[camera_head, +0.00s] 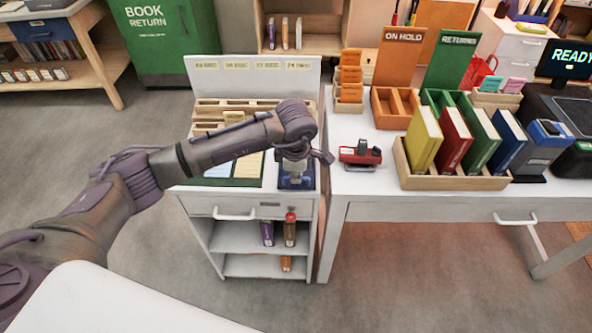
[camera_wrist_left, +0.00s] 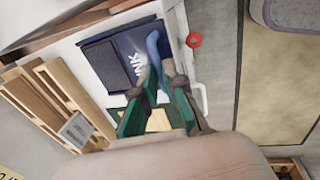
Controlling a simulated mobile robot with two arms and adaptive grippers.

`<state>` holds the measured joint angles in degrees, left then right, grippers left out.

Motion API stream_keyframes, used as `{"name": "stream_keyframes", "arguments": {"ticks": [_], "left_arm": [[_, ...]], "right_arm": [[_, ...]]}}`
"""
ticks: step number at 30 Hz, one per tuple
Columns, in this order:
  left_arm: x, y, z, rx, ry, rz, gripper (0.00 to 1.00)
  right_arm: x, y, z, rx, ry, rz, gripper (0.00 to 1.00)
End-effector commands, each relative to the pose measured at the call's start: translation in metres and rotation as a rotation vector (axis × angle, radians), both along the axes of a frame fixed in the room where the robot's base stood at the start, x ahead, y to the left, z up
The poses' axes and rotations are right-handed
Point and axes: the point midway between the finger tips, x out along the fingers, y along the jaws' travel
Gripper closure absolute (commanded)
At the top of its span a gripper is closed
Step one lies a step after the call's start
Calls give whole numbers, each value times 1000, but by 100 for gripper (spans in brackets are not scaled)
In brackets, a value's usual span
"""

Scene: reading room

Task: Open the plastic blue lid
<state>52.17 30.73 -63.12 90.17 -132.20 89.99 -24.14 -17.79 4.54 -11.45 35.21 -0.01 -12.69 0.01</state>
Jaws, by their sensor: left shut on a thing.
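The blue ink box (camera_head: 309,181) sits at the right front of the white cabinet top. In the left wrist view the ink box (camera_wrist_left: 105,62) shows a dark panel beside a blue part lettered "INK". A lighter blue raised strip, seemingly part of the plastic blue lid (camera_wrist_left: 153,45), stands at the fingertips. My left gripper (camera_head: 293,168) is directly over the box, pointing down. In the wrist view its green-padded fingers (camera_wrist_left: 162,78) are shut on this blue lid part. The fingers hide part of the box, and I cannot tell the lid's exact angle. My right gripper is not in view.
A red stapler-like device (camera_head: 360,154) stands on the desk to the right. A wooden tray of books (camera_head: 448,181) is farther right. Card dividers (camera_head: 215,108) stand behind my arm. A red-capped bottle (camera_head: 290,228) is below in the cabinet. The desk front is clear.

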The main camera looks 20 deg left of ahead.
Motion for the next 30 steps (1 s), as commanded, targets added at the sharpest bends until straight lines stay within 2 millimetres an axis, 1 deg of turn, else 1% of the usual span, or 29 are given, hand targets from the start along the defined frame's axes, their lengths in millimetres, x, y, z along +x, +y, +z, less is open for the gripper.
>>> {"name": "stream_keyframes", "arguments": {"ticks": [3,4,8,9,14,17,20,23,30], "left_arm": [[0,0,0,-1,1,-1,100],[0,0,-1,-1,1,-1,89],[0,0,-1,-1,1,0,67],[0,0,-1,-1,1,0,65],[0,0,-1,-1,0,0,65],[0,0,0,-1,0,0,65],[0,0,6,0,-1,-1,65],[-2,-1,19,-2,-5,-2,65],[-12,-4,70,-2,-5,-2,65]], "right_arm": [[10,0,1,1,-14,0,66],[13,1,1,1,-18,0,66],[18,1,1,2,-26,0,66],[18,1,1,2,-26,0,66],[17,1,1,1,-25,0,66],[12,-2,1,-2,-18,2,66],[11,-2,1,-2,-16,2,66],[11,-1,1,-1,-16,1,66],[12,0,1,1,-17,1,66]]}}
